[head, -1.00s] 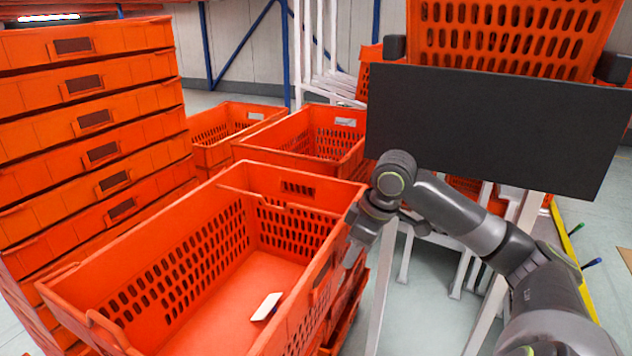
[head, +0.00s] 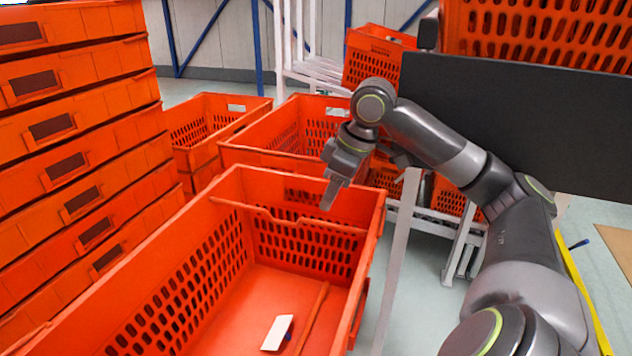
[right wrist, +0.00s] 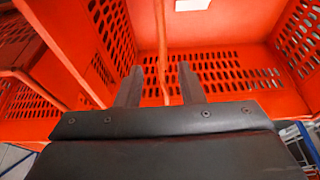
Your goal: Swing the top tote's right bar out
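The top tote (head: 225,270) is an open orange crate with slotted walls, in the lower middle of the head view. A thin orange bar (head: 312,318) shows inside it near the right wall; in the right wrist view the bar (right wrist: 161,40) runs lengthwise, between my fingers in the picture. I cannot tell its height above the floor. Another bar (head: 285,219) crosses near the far end. My right gripper (head: 330,195) points down over the far end, near the right corner. In the wrist view its fingers (right wrist: 160,85) are apart, with no visible grip. My left gripper is out of view.
A white card (head: 277,332) lies on the tote's floor. A tall stack of orange totes (head: 75,140) stands close on the left. More totes (head: 285,135) stand behind. A dark panel (head: 520,125) and a pale frame post (head: 398,255) are on the right.

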